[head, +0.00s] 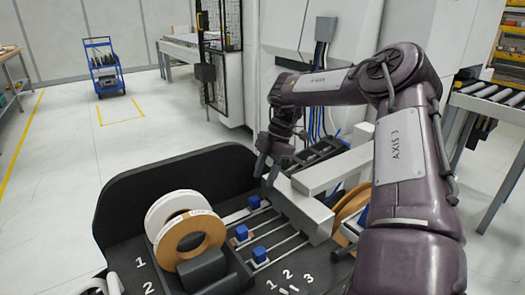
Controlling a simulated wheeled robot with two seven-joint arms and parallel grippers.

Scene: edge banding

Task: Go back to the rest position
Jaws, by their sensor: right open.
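My right arm reaches in from the right and bends down over the dark machine bed (220,165). My right gripper (267,178) is open at the back of the bed, close to the grey beam. I see nothing held in it. A white roll (172,203) and a brown edge-band roll (190,238) stand upright at the left of the bed. Blue blocks (254,202) sit on the rails to their right, in front of the gripper. My left gripper does not show.
A grey beam (305,208) runs beside the rails, and another brown roll (350,205) is partly hidden behind my arm. A roller conveyor (490,95) stands at the right. A blue trolley (104,68) stands far left, with open floor (70,160) before it.

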